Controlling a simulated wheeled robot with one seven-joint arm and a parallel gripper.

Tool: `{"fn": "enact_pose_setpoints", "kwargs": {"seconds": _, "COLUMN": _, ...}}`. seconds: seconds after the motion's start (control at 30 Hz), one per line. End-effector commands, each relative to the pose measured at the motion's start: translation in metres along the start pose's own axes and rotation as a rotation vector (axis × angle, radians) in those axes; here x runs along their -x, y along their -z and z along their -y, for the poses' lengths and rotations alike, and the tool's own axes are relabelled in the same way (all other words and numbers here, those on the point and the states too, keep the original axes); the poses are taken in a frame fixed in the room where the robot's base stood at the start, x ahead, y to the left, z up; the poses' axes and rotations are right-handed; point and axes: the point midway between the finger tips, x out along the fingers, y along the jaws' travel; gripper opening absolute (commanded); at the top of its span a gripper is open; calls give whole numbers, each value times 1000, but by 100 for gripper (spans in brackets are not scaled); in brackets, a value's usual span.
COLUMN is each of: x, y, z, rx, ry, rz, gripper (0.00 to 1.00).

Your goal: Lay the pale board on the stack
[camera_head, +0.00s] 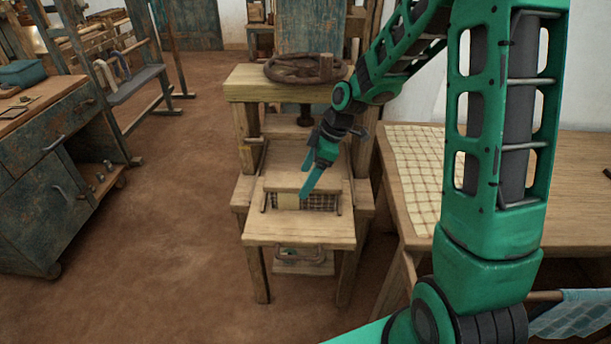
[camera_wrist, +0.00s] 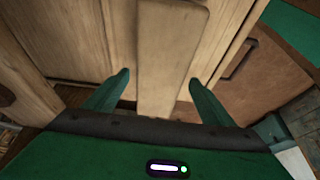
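The narrow pale wooden board (camera_head: 290,181) lies crosswise in the front of the wooden press; I take it for the pale board. A dark meshed layer (camera_head: 319,202) with a pale yellowish patch (camera_head: 288,201) shows just below the board and looks like the stack.
The press has a top beam (camera_head: 275,88) with a handwheel (camera_head: 305,68) above my gripper, and posts at both sides. A front shelf (camera_head: 298,234) juts out below. A table with checked cloth (camera_head: 415,165) stands right, a worn cabinet (camera_head: 50,190) left. Floor between is clear.

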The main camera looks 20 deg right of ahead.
Motion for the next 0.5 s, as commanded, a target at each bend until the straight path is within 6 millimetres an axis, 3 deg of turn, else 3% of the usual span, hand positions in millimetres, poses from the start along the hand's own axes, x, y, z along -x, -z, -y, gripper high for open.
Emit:
{"fn": "enact_pose_setpoints", "kwargs": {"seconds": 0.3, "x": 3, "y": 1, "z": 0, "rx": 0, "ry": -2, "rz": 0, "gripper": 76}}
{"fn": "enact_pose_setpoints", "kwargs": {"seconds": 0.5, "x": 28, "y": 1, "z": -1, "rx": 0, "ry": -5, "rz": -1, "gripper": 76}}
